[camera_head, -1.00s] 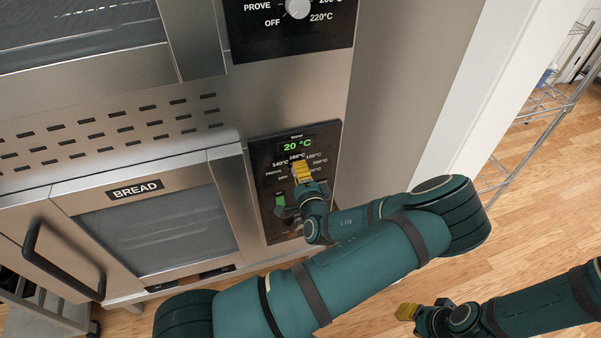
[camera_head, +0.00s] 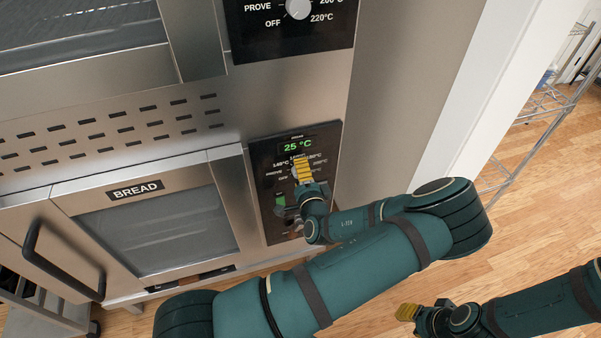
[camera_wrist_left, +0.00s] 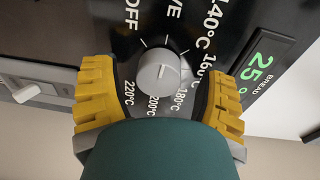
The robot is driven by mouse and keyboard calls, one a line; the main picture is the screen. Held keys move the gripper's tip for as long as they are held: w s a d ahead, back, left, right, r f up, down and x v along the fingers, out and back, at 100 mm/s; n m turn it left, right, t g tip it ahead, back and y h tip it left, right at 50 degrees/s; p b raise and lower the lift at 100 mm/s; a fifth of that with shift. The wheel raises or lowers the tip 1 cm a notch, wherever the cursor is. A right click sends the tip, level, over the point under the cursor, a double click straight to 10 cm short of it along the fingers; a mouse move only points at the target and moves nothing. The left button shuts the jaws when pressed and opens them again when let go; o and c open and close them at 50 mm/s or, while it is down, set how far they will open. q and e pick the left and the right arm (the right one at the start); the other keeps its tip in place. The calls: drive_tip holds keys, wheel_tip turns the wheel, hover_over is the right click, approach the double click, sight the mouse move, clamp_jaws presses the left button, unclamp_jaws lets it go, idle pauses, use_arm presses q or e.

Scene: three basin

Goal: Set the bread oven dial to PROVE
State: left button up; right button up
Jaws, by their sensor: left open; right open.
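The bread oven (camera_head: 150,228) has a black control panel (camera_head: 335,140) to the right of its door, with a green display reading 25 °C. In the left wrist view the round grey dial (camera_wrist_left: 158,72) is ringed by OFF, PROVE and several temperature labels. I cannot tell surely which label its pointer line faces. My left gripper (camera_head: 302,170) is at the panel and hides most of the dial in the head view. Its yellow fingers (camera_wrist_left: 158,82) are open, one on each side of the dial, with gaps visible. My right gripper (camera_head: 408,312) is open and away from the oven, low on the right.
Another black panel with a dial (camera_head: 298,8) sits above. The oven door has a black handle (camera_head: 65,262). A wire rack (camera_head: 540,115) stands at the right. Wooden floor is clear around my right gripper.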

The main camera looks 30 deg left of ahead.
use_arm(q)
drive_tip(key=v, duration=1.2)
drive_tip(key=shift+a, duration=0.1)
drive_tip(key=s+d+f+n+g+h, duration=0.2)
drive_tip(key=s+f+n+g+h, duration=0.15)
drive_tip(key=f, duration=0.35)
drive_tip(key=s+d+f+n+g+h, duration=0.1)
drive_tip(key=s+f+n+g+h, duration=0.1)
drive_tip(key=s+f+g+h, duration=0.35)
drive_tip(key=d+r+n+g+h, duration=0.1)
drive_tip(key=d+r+n+h, duration=0.1)
drive_tip(key=d+n+h, duration=0.2)
drive_tip(key=shift+s+d+h, duration=0.4)
drive_tip(key=shift+d+h, duration=1.5)
drive_tip(key=shift+d, duration=1.25)
drive_tip(key=shift+r+n, duration=0.1)
drive_tip(key=shift+n, duration=0.15)
